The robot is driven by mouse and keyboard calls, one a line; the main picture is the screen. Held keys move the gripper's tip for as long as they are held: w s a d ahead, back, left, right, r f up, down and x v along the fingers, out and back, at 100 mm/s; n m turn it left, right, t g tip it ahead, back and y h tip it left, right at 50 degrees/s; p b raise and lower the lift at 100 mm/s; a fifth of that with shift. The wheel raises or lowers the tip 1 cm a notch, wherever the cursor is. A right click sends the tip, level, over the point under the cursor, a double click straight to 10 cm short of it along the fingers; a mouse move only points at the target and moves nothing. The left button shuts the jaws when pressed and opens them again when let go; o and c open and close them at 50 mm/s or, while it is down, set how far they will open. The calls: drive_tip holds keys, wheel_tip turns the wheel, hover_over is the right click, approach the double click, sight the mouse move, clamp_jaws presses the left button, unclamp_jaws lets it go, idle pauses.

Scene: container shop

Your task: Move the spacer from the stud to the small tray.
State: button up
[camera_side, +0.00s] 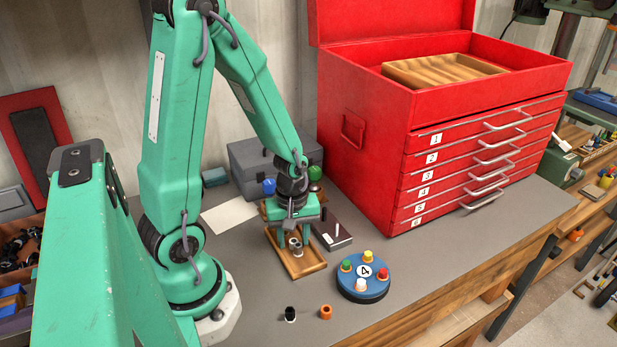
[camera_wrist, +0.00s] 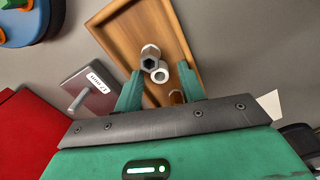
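The small wooden tray (camera_side: 318,265) lies on the bench below my gripper (camera_side: 293,232); it also shows in the wrist view (camera_wrist: 118,38). In it are a grey hexagonal piece (camera_wrist: 150,54) and a pale round ring (camera_wrist: 160,73), close together. The ring looks like the spacer, though I cannot be sure which piece is. The stud (camera_wrist: 78,100) stands bare on a labelled grey plate (camera_wrist: 98,72) beside the tray. My gripper, also in the wrist view (camera_wrist: 158,70), is open, with gaps between its fingers and the pieces. A copper-coloured piece (camera_wrist: 175,97) is partly hidden by the gripper.
A blue disc (camera_side: 362,287) with coloured pegs stands right of the tray. A black piece (camera_side: 290,314) and an orange ring (camera_side: 326,312) lie in front. A red drawer chest (camera_side: 365,150) and a grey box (camera_side: 245,155) stand behind. The bench's front right is clear.

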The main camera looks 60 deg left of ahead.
wheel_tip(320, 180, up, 12)
idle(0.9)
idle(0.5)
drive_tip(key=s+d+r+m+t, duration=0.2)
drive_tip(key=d+r+m+t, duration=0.3)
drive_tip(key=r+m, duration=0.6)
drive_tip(key=shift+d+r+m+t, duration=0.3)
drive_tip(key=shift+d+m, duration=0.75)
drive_tip(key=shift+m, duration=0.95)
